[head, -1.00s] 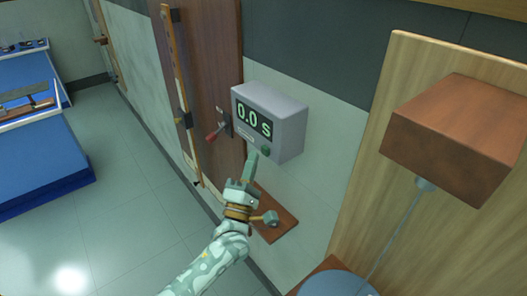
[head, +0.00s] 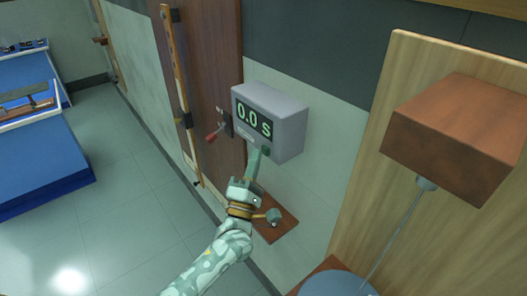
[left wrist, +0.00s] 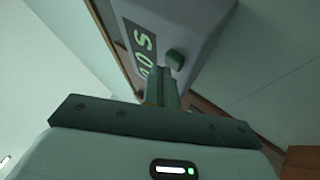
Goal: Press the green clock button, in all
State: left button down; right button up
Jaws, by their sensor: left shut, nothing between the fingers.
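The grey clock box (head: 281,114) is mounted on the wall, its dark display (head: 253,118) reading 0.0 s in green. The green clock button (head: 265,151) sits on the lower right of its front face; it also shows in the left wrist view (left wrist: 175,59). My left gripper (head: 255,155) is shut and empty, its fingertips just below and left of the button. In the left wrist view the fingers (left wrist: 162,85) point at the box's face just under the button; I cannot tell whether they touch it. My right gripper is out of view.
A red-handled switch (head: 214,134) is on the brown panel left of the clock. A small wooden shelf with a grey knob (head: 273,215) lies below it. A brown block (head: 463,135) with a hanging cord is on the right. Blue benches (head: 40,150) stand at far left.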

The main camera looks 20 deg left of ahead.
pick_arm(q)
jog(key=shift+w+d, duration=0.2)
jog(key=shift+w, duration=0.2)
dwell(0.5)
jog(key=shift+s, duration=0.1)
jog(key=shift+s+a, duration=0.45)
jog(key=shift+s, duration=0.25)
jog(key=shift+p, duration=0.3)
jog(key=shift+s+a+p, duration=0.3)
jog(key=shift+s+a, duration=0.1)
jog(key=shift+s, duration=0.3)
jog(key=shift+s+a+p, duration=0.35)
jog(key=shift+s+a, duration=0.1)
jog(key=shift+s, duration=0.3)
jog(key=shift+s+a+p, duration=0.3)
jog(key=shift+s+a, duration=0.1)
jog(key=shift+s, duration=0.3)
